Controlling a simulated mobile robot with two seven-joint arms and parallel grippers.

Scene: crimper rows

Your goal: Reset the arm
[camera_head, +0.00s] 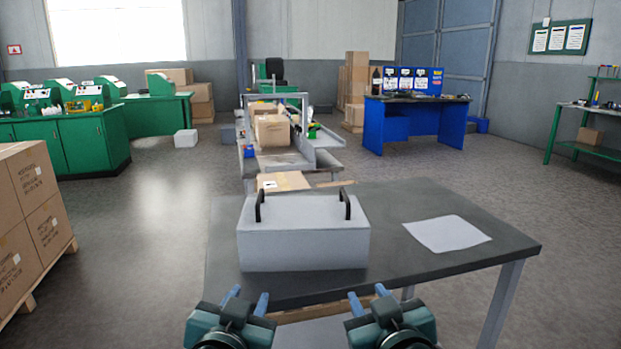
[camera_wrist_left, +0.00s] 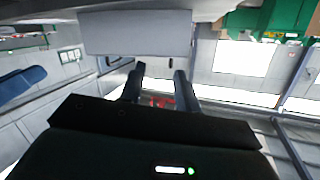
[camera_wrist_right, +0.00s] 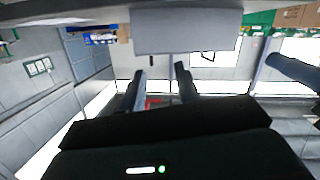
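My left gripper (camera_head: 247,298) is low in the head view, in front of the table's near edge. Its two blue fingertips stand apart with nothing between them. In the left wrist view its fingers (camera_wrist_left: 158,78) are also parted and empty. My right gripper (camera_head: 368,296) is at about the same height, further right, also in front of the near edge. Its fingers are apart and empty, as the right wrist view shows (camera_wrist_right: 160,75). A light grey box (camera_head: 303,240) with two black handles sits on the table beyond both grippers, touched by neither.
The dark grey table (camera_head: 450,205) carries a white sheet (camera_head: 446,233) right of the box. A conveyor (camera_head: 280,160) with cartons stands behind. Stacked cartons (camera_head: 30,215) on a pallet are at the left. A blue workbench (camera_head: 415,120) is further back.

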